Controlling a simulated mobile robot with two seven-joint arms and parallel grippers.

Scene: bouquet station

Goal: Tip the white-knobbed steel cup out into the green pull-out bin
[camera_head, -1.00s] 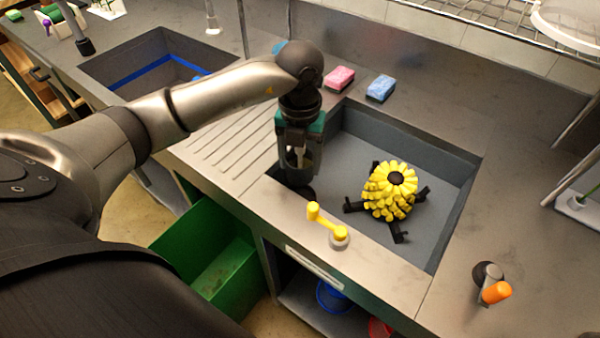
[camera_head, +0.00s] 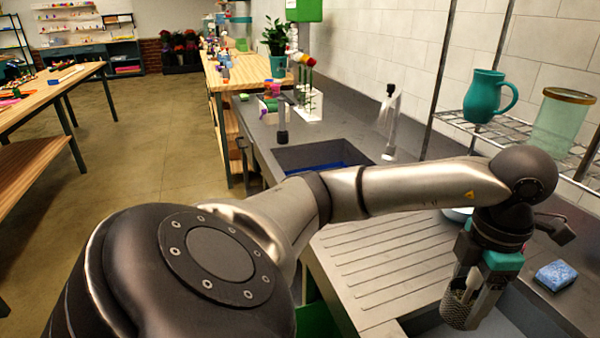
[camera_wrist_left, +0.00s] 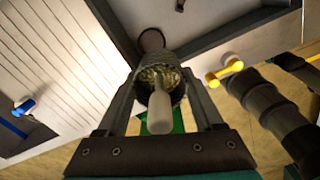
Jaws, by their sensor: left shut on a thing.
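My left gripper (camera_head: 474,286) is shut on the steel cup (camera_head: 458,309), a mesh cup, at the lower right of the head view, over the sink's near-left corner. In the left wrist view the cup (camera_wrist_left: 158,74) sits between the fingers of the gripper (camera_wrist_left: 165,84). Its white knob (camera_wrist_left: 159,113) points toward the camera, and small yellowish bits show inside the mesh. The green bin (camera_head: 318,320) shows only as a sliver below the counter edge, mostly hidden by my arm. A green patch of the bin (camera_wrist_left: 178,122) shows behind the knob. My right gripper is out of view.
The ribbed drainboard (camera_head: 385,262) lies left of the cup, clear. A blue sponge (camera_head: 556,275) lies at the right. A wire shelf with a teal mug (camera_head: 487,97) and a glass jar (camera_head: 562,122) hangs above.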

